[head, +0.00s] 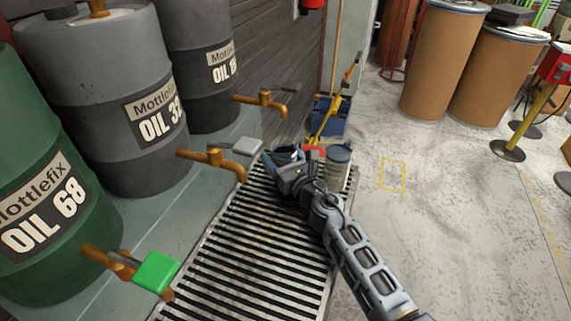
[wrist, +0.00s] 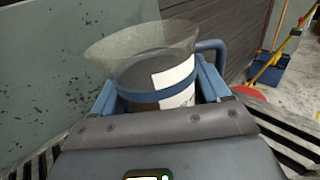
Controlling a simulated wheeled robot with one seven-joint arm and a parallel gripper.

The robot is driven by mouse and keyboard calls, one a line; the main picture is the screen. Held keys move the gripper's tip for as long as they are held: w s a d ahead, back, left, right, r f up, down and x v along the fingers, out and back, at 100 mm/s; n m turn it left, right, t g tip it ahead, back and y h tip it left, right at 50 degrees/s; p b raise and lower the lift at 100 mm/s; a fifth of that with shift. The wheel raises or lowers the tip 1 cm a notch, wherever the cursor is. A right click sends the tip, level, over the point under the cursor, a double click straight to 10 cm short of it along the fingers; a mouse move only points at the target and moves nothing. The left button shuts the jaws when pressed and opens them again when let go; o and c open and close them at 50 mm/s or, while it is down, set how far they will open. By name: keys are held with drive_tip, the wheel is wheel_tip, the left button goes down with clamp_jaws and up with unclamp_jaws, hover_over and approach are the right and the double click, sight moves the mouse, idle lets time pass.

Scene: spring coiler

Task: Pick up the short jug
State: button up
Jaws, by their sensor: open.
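A clear jug with a flared rim, a blue band, a white label and a blue handle (wrist: 145,60) stands between my gripper's fingers in the wrist view. In the head view this jug (head: 287,153) is mostly hidden behind my gripper. My gripper (head: 290,168) is open over the slatted grate, with one finger on each side of the jug; its fingers also show in the wrist view (wrist: 160,88). I cannot tell whether they touch it. A second jug (head: 338,155), grey with a blue rim, stands just right of my gripper. The jugs' heights are hard to compare.
A red item (head: 314,152) sits between the jugs. Oil drums (head: 110,95) with brass taps (head: 214,160) line the left, the taps overhanging the metal grate (head: 235,260). A blue mop bucket (head: 328,118) stands behind.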

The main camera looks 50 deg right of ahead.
drive_tip(key=shift+c, duration=0.2)
drive_tip(key=c, duration=0.8)
drive_tip(key=shift+c, duration=0.5)
drive_tip(key=shift+r, duration=0.15)
